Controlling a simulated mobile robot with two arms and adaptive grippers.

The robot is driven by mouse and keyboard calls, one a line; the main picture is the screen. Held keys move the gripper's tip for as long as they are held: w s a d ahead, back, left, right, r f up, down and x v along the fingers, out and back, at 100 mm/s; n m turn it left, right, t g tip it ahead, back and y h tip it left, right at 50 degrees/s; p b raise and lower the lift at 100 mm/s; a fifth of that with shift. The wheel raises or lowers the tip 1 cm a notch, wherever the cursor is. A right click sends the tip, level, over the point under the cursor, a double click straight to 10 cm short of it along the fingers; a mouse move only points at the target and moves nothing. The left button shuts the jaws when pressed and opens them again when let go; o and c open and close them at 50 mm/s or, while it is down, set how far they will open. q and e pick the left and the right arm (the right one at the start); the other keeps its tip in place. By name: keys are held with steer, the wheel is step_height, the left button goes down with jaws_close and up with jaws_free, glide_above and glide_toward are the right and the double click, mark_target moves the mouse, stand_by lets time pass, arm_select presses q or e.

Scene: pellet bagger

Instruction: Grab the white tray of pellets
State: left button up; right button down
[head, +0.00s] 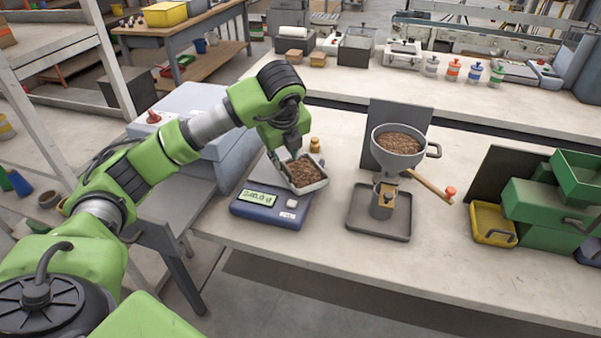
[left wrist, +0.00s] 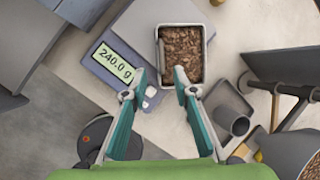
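The white tray (head: 318,185) holds brown pellets and sits at the right side of the blue scale (head: 262,214), partly past its edge. In the left wrist view the tray (left wrist: 205,62) lies just ahead of the fingers, and the scale (left wrist: 95,68) reads 240.0 g. My left gripper (head: 295,155) is right over the tray, pointing down. In the left wrist view my left gripper (left wrist: 160,74) is open, with a gap between its teal fingers. The tray's left wall lies between the fingertips; the right finger overlaps the pellets. Contact cannot be told. My right gripper is out of view.
A pellet hopper (head: 398,150) with a wooden lever stands on a grey base tray (head: 380,222) to the right. A small brass item (head: 315,145) stands behind the white tray. The front bench strip is clear.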

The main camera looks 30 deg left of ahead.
mark_target(288, 169)
arm_select(q)
steer(key=shift+p+x, duration=0.45)
steer(key=shift+x, duration=0.45)
steer(key=x, duration=0.1)
steer(key=p+x, duration=0.1)
steer(key=x, duration=0.1)
steer(key=shift+w+d+f, duration=0.1)
steer(key=shift+d+f, duration=0.1)
steer(key=shift+f, duration=0.2)
steer(key=shift+w+a+f, duration=0.1)
steer(key=shift+w+f, duration=0.05)
steer(key=shift+f, duration=0.25)
steer(key=shift+c, duration=0.2)
steer(key=shift+r, duration=0.1)
jaws_close()
